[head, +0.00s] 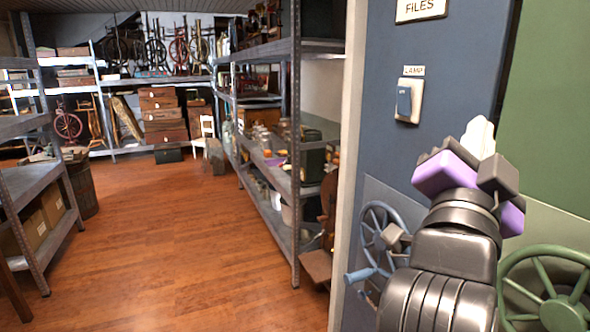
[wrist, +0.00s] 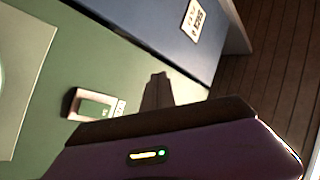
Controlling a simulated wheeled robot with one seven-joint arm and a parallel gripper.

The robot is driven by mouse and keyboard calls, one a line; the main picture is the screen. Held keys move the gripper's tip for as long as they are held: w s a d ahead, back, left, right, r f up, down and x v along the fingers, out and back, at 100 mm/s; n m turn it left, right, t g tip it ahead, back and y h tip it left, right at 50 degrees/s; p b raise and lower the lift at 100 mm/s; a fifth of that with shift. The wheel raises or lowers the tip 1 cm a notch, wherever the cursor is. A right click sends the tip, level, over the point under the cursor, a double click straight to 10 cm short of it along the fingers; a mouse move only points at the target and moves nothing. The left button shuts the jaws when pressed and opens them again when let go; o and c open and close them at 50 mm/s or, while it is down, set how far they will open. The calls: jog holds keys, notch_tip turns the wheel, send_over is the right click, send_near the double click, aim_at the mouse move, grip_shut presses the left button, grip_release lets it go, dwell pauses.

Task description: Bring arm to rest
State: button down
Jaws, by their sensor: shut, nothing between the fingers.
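My gripper (head: 478,145), with a purple body and dark parts, is raised at the right in the head view, in front of the blue and green panels. A pale piece shows at its far end; I cannot tell what it is. In the wrist view the dark fingers (wrist: 158,90) are together, with nothing seen between them. They point toward the panels, and a contact cannot be made out. My dark arm rises from the bottom right of the head view.
A blue panel (head: 435,160) bears a lamp switch (head: 405,101) and a handwheel (head: 380,232). A green panel (head: 560,110) has a green handwheel (head: 545,290); a green switch (wrist: 92,105) shows in the wrist view. Metal shelves (head: 296,150) stand left of them. The wooden floor (head: 160,240) is open.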

jog(key=s+a+f+n+t+y, duration=0.1)
jog(key=s+a+f+n+y, duration=0.15)
jog(key=f+n+y, duration=0.35)
jog(key=s+a+f+n+t+y, duration=0.2)
jog(key=a+f+n+y, duration=0.3)
jog(key=f, duration=0.4)
jog(key=s+a+f+n+t+y, duration=0.1)
jog(key=s+a+f+n+y, duration=0.1)
jog(key=f+n+y, duration=0.4)
jog(key=s+d+f+g+h, duration=0.1)
jog(key=s+d+f+g, duration=0.1)
jog(key=s+f, duration=0.9)
jog(key=s+d+f+m+g+h, duration=0.1)
jog(key=s+f+g, duration=0.4)
jog(key=s+f, duration=0.5)
jog(key=s, duration=0.8)
jog(key=shift+s+d+f+m+h, duration=0.3)
jog(key=shift+d+f+h, duration=0.05)
jog(key=shift+h, duration=0.05)
